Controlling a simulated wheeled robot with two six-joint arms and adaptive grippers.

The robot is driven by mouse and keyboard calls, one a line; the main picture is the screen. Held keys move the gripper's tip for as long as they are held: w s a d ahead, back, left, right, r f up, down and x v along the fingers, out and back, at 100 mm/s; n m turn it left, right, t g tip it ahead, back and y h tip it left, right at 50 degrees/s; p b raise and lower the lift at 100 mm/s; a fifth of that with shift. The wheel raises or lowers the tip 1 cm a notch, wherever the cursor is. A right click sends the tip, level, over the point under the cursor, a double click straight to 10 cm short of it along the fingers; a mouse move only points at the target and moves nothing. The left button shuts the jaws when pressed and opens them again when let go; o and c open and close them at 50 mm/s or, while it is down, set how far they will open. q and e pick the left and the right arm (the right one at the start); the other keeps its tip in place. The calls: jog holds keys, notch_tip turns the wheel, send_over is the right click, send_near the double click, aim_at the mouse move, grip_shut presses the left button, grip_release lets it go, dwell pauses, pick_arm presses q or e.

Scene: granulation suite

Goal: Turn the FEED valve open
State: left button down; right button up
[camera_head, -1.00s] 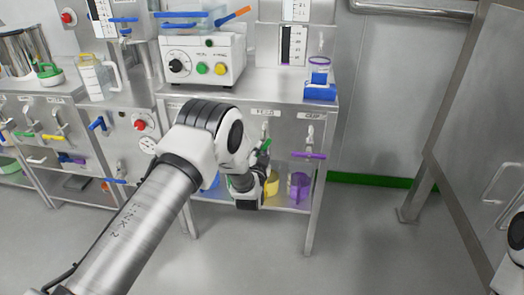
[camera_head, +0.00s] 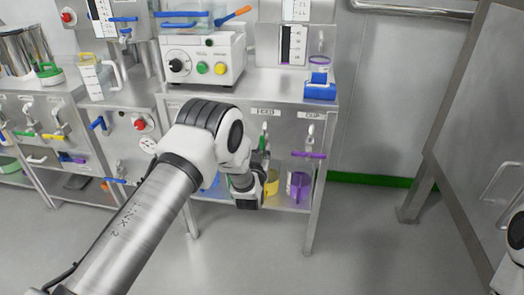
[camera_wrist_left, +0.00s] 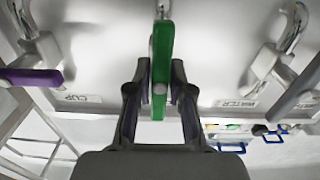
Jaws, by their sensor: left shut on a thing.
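The FEED valve's green handle (camera_head: 264,129) is on the front panel of the steel bench, below the FEED label (camera_head: 265,112). It stands about upright in the head view and runs lengthwise in the left wrist view (camera_wrist_left: 161,50). My left gripper (camera_head: 263,157) is shut on the handle, one finger on each side of it, as the left wrist view (camera_wrist_left: 160,88) shows. The gripper and wrist hide the handle's lower part in the head view. My right gripper is not in view.
The CUP valve with a purple handle (camera_head: 308,155) is just right, its handle level; a WATER valve (camera_wrist_left: 298,92) is on the other side. Yellow (camera_head: 271,184) and purple (camera_head: 299,186) containers stand on the shelf below. The floor in front is clear.

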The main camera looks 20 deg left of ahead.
pick_arm(q)
jog(key=shift+f, duration=0.1)
jog(key=c, duration=1)
grip_release()
jog(key=shift+c, duration=0.2)
jog(key=shift+s, duration=0.1)
jog(key=v, duration=1.1)
jog(key=shift+s, duration=0.4)
